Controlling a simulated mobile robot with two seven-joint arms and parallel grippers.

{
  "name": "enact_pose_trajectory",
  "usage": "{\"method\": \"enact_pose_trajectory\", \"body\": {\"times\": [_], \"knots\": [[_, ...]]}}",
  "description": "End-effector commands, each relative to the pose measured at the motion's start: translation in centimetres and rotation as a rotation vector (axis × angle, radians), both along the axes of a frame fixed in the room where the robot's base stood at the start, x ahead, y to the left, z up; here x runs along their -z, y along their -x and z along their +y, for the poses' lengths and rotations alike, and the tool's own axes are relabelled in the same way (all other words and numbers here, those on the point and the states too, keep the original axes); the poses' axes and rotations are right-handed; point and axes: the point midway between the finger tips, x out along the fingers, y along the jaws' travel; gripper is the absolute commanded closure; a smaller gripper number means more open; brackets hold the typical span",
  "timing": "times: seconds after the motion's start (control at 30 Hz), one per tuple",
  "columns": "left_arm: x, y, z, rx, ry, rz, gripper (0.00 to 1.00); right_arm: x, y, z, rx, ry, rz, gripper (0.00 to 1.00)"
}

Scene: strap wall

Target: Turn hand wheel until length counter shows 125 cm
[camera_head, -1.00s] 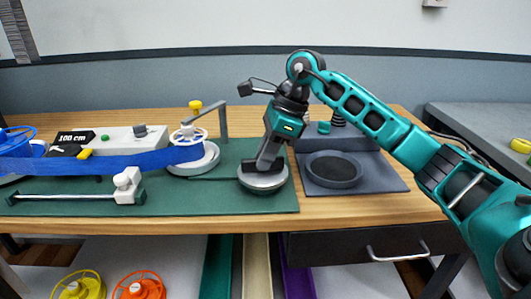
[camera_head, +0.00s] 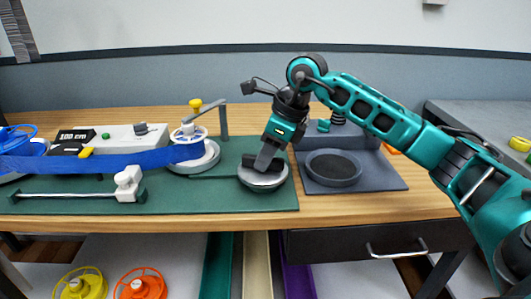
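The hand wheel (camera_head: 262,178) is a round grey disc on the green mat, right of the blue strap (camera_head: 110,162). The length counter (camera_head: 76,136) is a black label at the left that reads 100 cm. My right gripper (camera_head: 263,162) comes down onto the top of the hand wheel from above, its teal body tilted. Dark parts lie across the wheel top, and I cannot tell whether the fingers are closed on a grip there. My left gripper is not in view.
The blue strap runs from a blue spool (camera_head: 14,138) to a white-spoked reel (camera_head: 190,133). A grey tray with a round dark pad (camera_head: 333,168) stands right of the hand wheel. A bent grey post (camera_head: 223,120) rises behind the reel. Yellow (camera_head: 80,284) and orange spools (camera_head: 140,284) sit below.

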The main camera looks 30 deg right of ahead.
Motion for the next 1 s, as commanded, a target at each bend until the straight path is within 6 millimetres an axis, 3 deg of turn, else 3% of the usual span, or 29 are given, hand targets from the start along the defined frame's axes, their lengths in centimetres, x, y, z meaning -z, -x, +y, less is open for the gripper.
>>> {"method": "enact_pose_trajectory", "body": {"times": [0.17, 0.53, 1.0], "knots": [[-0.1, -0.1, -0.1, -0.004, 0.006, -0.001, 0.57, 0.1, 0.0, 0.0, 0.001, 0.000, 0.001, 0.57], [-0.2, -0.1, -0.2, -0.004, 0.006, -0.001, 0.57, -0.8, 0.1, -0.2, 0.001, -0.001, -0.005, 0.57], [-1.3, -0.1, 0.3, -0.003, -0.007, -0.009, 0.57, -9.6, 2.7, -2.7, 0.003, 0.000, -0.006, 0.57]]}}
